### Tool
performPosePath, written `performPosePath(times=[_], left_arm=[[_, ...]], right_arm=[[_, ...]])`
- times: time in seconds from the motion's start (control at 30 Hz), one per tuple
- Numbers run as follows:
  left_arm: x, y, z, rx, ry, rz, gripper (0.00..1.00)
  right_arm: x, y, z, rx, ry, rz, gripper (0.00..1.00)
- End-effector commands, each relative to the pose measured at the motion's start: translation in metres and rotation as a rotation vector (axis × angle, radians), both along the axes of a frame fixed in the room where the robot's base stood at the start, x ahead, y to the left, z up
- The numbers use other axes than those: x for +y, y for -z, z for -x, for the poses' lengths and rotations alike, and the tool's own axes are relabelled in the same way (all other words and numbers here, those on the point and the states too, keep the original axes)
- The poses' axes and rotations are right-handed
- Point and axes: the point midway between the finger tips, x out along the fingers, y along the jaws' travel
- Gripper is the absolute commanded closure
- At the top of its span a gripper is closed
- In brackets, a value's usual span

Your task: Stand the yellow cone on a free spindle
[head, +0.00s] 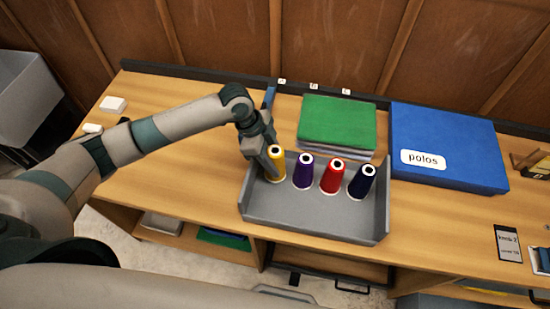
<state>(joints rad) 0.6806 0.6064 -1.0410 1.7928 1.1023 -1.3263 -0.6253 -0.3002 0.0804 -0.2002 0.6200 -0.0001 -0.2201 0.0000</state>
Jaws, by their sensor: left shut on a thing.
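The yellow cone (278,154) is at the left end of a grey tray (315,218), beside a purple cone (302,172), a red cone (332,177) and a dark navy cone (361,182). All the cones show dark holes in their white tops. My left gripper (270,165) reaches down over the tray's left side and is shut on the yellow cone, hiding its left part. I cannot tell whether the cone is clear of the tray floor. I cannot make out any spindle clearly. My right gripper is not in view.
Small lettered tags (314,86) sit on the back rail. A green folded stack (339,122) lies behind the tray, and a blue box (445,130) marked "polos" is to its right.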

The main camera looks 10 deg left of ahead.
Motion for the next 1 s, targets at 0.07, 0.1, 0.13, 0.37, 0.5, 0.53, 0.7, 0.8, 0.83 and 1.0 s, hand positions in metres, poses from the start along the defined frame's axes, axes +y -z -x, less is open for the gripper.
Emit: performPosePath(times=[0.07, 0.1, 0.13, 0.37, 0.5, 0.53, 0.7, 0.8, 0.83, 1.0], left_arm=[[-0.0002, -0.0007, 0.0000, 0.000, 0.000, 0.000, 0.85], [-0.0002, -0.0005, 0.0000, 0.000, 0.000, 0.000, 0.85], [-0.0002, -0.0004, 0.0000, 0.000, 0.000, 0.000, 0.85], [-0.0003, -0.0001, -0.0001, 0.000, 0.000, 0.001, 0.85], [-0.0003, 0.0007, 0.0000, 0.000, 0.000, 0.001, 0.85], [-0.0003, 0.0012, 0.0000, 0.000, 0.000, 0.001, 0.85], [-0.0003, 0.0050, 0.0000, 0.000, 0.000, 0.001, 0.85], [-0.0003, 0.0056, -0.0002, -0.001, 0.000, 0.001, 0.85], [-0.0003, 0.0055, -0.0001, -0.001, 0.000, 0.001, 0.85], [-0.0002, 0.0055, -0.0002, -0.001, 0.000, 0.001, 0.40]], right_arm=[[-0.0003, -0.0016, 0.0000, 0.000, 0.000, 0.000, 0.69], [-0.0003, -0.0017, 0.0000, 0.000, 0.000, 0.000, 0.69], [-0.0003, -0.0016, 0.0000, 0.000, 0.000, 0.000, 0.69], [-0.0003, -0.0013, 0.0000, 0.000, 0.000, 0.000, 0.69], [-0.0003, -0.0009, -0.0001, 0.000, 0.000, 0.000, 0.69], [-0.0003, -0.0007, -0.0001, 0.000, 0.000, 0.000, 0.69], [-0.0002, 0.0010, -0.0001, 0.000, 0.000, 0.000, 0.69], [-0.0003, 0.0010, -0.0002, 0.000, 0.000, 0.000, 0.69], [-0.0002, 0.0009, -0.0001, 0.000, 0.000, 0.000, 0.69], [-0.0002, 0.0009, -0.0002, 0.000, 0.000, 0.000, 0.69]])
